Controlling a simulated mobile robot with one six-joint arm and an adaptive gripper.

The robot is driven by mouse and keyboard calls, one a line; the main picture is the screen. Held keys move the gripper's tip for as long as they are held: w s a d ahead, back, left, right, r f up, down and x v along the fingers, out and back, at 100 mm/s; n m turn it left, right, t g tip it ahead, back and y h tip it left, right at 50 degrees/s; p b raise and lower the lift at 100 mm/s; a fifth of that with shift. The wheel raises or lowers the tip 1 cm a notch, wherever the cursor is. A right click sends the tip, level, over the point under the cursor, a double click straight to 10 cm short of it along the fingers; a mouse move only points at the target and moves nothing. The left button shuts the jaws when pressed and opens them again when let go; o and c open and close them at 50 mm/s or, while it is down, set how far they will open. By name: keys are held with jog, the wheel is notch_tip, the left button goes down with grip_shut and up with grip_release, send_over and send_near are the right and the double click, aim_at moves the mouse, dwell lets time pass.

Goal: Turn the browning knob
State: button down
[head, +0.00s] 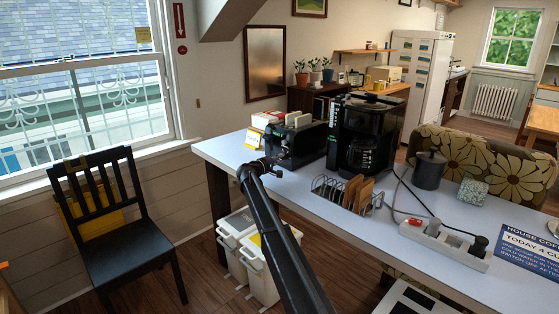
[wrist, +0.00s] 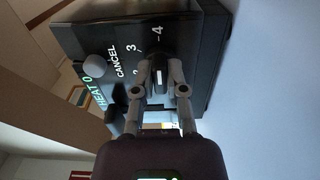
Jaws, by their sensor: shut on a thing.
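The black toaster (head: 288,147) stands at the left end of the white counter, with pale slices (head: 298,119) showing at its top. In the wrist view its control face (wrist: 195,30) shows the numbers 2, 3 and 4, the words CANCEL and REHEAT partly hidden, and a round grey button (wrist: 95,66). My gripper (head: 262,166) is at the toaster's near left end. In the wrist view my gripper (wrist: 157,78) is shut on the browning knob (wrist: 158,74), beside the numbers. The fingers hide most of the knob; a pale mark shows between them.
A black coffee maker (head: 363,135) stands right beside the toaster. A wire rack with toast (head: 356,193) sits in front of it. A power strip (head: 443,243) and cables lie further right on the counter (head: 300,184). A black chair (head: 110,215) and white bins (head: 262,262) stand below.

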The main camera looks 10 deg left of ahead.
jog(key=shift+w, duration=0.1)
jog(key=c, duration=0.7)
grip_release()
jog(key=v, duration=1.2)
jog(key=shift+f, duration=0.1)
